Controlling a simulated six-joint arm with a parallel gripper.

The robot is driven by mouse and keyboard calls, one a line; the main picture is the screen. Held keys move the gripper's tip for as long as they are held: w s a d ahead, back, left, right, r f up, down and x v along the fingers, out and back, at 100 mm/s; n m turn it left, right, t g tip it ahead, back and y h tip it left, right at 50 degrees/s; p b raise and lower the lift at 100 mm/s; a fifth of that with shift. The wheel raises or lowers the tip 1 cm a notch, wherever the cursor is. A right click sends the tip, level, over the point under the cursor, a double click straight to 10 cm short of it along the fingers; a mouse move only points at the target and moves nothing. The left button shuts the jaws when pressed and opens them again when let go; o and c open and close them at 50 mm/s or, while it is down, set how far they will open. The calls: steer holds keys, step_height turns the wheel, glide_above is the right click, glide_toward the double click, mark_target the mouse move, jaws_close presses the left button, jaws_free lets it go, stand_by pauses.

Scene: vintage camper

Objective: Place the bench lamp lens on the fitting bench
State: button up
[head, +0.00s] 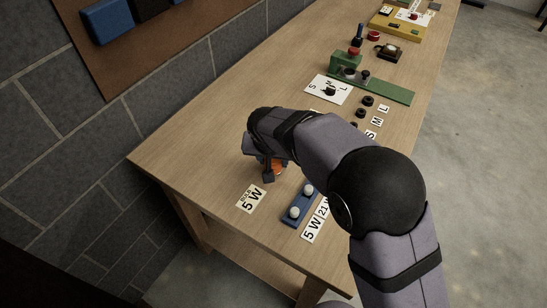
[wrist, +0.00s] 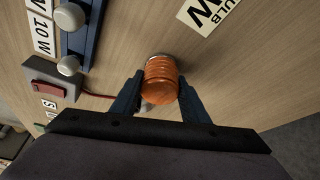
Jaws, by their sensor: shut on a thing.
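The orange ribbed lens (wrist: 162,85) is between the two fingers of my gripper (wrist: 160,97) in the wrist view. The fingers are shut on its sides. A grey round part shows at its far end, close to the wooden bench (wrist: 120,50); I cannot tell whether it touches. In the head view my gripper (head: 268,166) is low over the near end of the wooden bench (head: 185,150). Only a bit of the orange lens (head: 278,168) shows there, as my arm hides the rest.
A "5 W" bulb card (head: 251,198) lies just in front of my gripper. A blue rack with white bulbs (head: 299,204) is to its right. The wrist view shows a grey box with a red switch (wrist: 48,88) and a red wire. Green fixtures (head: 385,88) stand farther back.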

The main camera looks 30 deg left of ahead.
steer(key=shift+f, duration=0.2)
steer(key=o, duration=1.1)
steer(key=shift+o, duration=0.2)
steer(key=shift+r, duration=0.2)
